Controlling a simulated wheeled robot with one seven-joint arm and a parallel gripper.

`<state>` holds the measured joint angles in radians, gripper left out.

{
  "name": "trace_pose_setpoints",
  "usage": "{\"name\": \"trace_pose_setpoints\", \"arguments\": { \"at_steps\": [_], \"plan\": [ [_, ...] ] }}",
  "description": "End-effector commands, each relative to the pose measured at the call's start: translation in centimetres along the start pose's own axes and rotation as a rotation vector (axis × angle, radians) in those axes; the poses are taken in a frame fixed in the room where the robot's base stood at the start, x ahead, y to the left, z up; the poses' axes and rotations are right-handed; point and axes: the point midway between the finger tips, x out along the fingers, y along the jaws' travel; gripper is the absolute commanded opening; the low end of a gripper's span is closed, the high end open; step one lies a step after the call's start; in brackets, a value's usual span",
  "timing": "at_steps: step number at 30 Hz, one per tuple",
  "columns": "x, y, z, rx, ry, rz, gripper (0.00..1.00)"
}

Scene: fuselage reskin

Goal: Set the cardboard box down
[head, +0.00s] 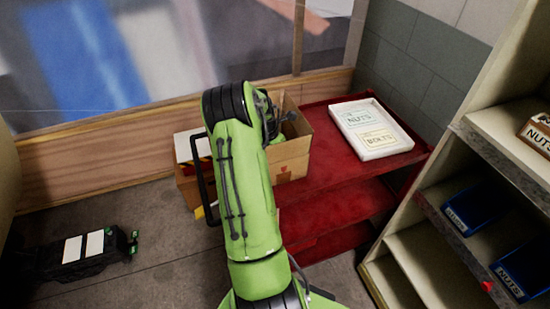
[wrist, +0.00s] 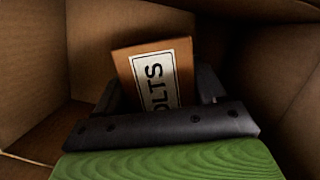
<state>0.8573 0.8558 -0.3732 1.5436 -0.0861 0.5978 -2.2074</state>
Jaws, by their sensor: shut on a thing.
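A small brown cardboard box (wrist: 155,72) with a white label reading "OLTS" in its visible part is between my gripper's fingers (wrist: 160,95) in the wrist view. My gripper is shut on it. Brown cardboard walls of a larger open box (wrist: 100,50) surround it there. In the head view the larger open carton (head: 291,165) stands at the left end of a red cart (head: 330,178), and my green arm reaches into it. The small box is hidden in the head view. Whether its underside touches the carton's floor cannot be told.
A white tray (head: 372,130) with "NUTS" and "BOLTS" labels lies on the cart's right side. Shelves at right hold a small NUTS box (head: 538,131) and blue bins (head: 474,209). A black device (head: 85,255) is on the floor at left. A window and wooden sill are behind.

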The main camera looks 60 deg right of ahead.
Motion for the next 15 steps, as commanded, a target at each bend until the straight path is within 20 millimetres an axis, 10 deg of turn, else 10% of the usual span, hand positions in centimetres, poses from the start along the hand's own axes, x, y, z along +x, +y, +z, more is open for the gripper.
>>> {"name": "trace_pose_setpoints", "arguments": {
  "at_steps": [12, 13, 15],
  "plan": [
    [2.2, 0.0, -0.6, 0.001, -0.002, 0.001, 0.13],
    [2.3, 0.0, -0.6, 0.0, 0.0, 0.0, 0.73],
    [2.2, 0.0, -0.6, 0.0, 0.0, 0.0, 0.84]
  ]
}}
